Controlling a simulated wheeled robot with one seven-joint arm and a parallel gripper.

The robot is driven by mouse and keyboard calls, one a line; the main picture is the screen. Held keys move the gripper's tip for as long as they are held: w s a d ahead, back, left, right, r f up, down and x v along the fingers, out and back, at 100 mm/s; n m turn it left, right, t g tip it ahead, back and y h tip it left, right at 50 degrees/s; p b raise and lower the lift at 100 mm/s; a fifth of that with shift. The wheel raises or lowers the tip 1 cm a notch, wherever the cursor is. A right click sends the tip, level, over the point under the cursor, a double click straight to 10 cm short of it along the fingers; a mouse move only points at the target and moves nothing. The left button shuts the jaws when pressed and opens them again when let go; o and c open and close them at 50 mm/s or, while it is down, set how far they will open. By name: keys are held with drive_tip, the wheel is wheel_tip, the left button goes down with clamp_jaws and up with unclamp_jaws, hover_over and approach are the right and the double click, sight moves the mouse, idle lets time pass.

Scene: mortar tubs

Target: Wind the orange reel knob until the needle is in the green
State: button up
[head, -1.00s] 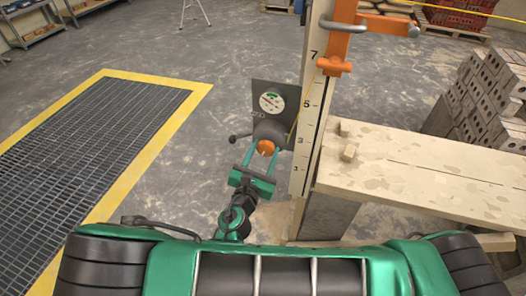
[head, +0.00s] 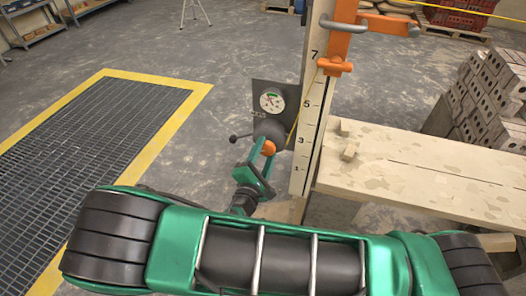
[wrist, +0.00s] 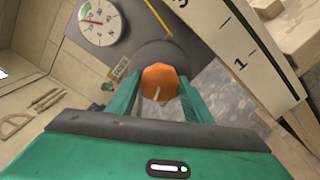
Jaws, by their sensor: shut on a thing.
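The orange reel knob (head: 269,148) sits on the front of a dark reel mounted low on the post. My gripper (wrist: 158,90) is shut on the knob, with a green finger on each side of it; a pale mark shows on the knob's face (wrist: 160,82). The round white gauge (head: 271,101) is on a dark plate above the knob and has a green arc. It also shows at the upper left in the wrist view (wrist: 98,22).
A numbered pale post (head: 311,120) stands just right of the reel, with an orange bracket (head: 337,45) higher up. A plank bench (head: 430,175) extends right. A yellow-edged grate (head: 90,150) lies left.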

drive_tip(key=shift+s+a+f+m, duration=0.1)
drive_tip(key=shift+m, duration=0.9)
drive_tip(key=o, duration=1)
drive_tip(key=shift+o, duration=0.2)
drive_tip(key=v, duration=1)
drive_tip(key=shift+s, duration=0.3)
